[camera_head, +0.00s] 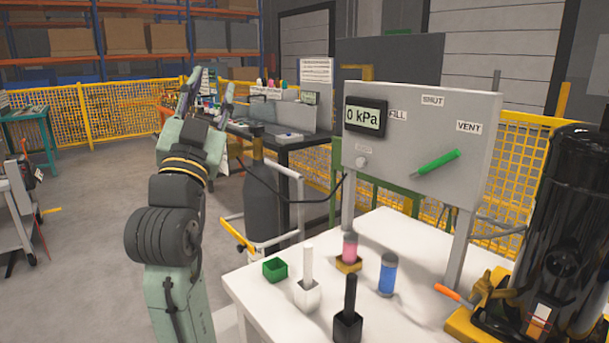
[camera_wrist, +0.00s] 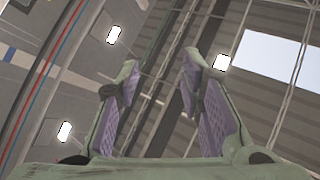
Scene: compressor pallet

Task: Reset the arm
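My arm rises at the left of the head view, folded upward, with my gripper (camera_head: 211,88) at its top pointing up. My gripper also shows in the wrist view (camera_wrist: 160,80), its two fingers well apart with purple inner pads and nothing between them. Behind the fingers the wrist view shows only the ceiling, with lamps and beams. My gripper touches nothing and is to the left of the white table (camera_head: 262,301).
A grey panel (camera_head: 478,186) with a "0 kPa" display (camera_head: 365,117) and green lever (camera_head: 438,161) stands over the table. A black compressor (camera_head: 575,220) is right.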

